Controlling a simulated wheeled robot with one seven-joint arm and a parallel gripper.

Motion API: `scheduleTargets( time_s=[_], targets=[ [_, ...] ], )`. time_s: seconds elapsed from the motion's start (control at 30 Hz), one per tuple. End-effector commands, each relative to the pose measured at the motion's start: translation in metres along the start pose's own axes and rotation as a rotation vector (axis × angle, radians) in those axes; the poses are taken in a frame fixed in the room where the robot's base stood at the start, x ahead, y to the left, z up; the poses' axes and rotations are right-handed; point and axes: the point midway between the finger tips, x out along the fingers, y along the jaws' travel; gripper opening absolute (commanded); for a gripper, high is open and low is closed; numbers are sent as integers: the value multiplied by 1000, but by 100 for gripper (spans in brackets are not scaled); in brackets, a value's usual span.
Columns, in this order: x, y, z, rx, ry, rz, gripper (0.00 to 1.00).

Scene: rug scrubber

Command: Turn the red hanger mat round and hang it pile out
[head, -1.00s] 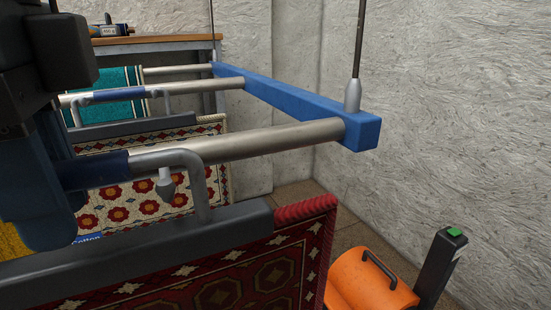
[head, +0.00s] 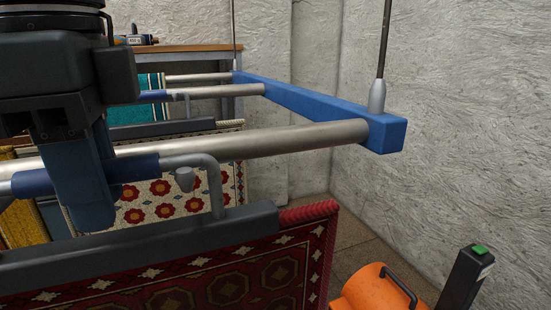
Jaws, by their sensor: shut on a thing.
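The red mat (head: 225,285) hangs from a dark hanger bar (head: 235,225) in the foreground. Its patterned face is toward me, and its lower part is out of frame. A bent grey handle with a blue sleeve (head: 135,168) rises from the bar. My gripper (head: 92,205), with blue fingers, is shut on the handle at the sleeve; the exact contact is partly hidden. The nearest steel rail (head: 290,138) runs just behind the handle. I cannot tell whether the handle touches the rail.
A blue crossbeam (head: 310,105) joins the rails at their right ends and hangs from rods. A cream mat with red flowers (head: 160,200) and a teal mat (head: 150,82) hang behind. An orange machine (head: 375,290) stands low at right, near the wall.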

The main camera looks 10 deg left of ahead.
Motion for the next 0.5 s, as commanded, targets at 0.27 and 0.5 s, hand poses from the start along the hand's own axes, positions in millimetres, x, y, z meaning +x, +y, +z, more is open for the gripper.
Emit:
scheduleTargets(
  time_s=[0.27, 0.5],
  targets=[
    [-1, 0, 0, 0, 0, -2, 28],
    [0, 0, 0, 0, 0, -1, 50]
  ],
)
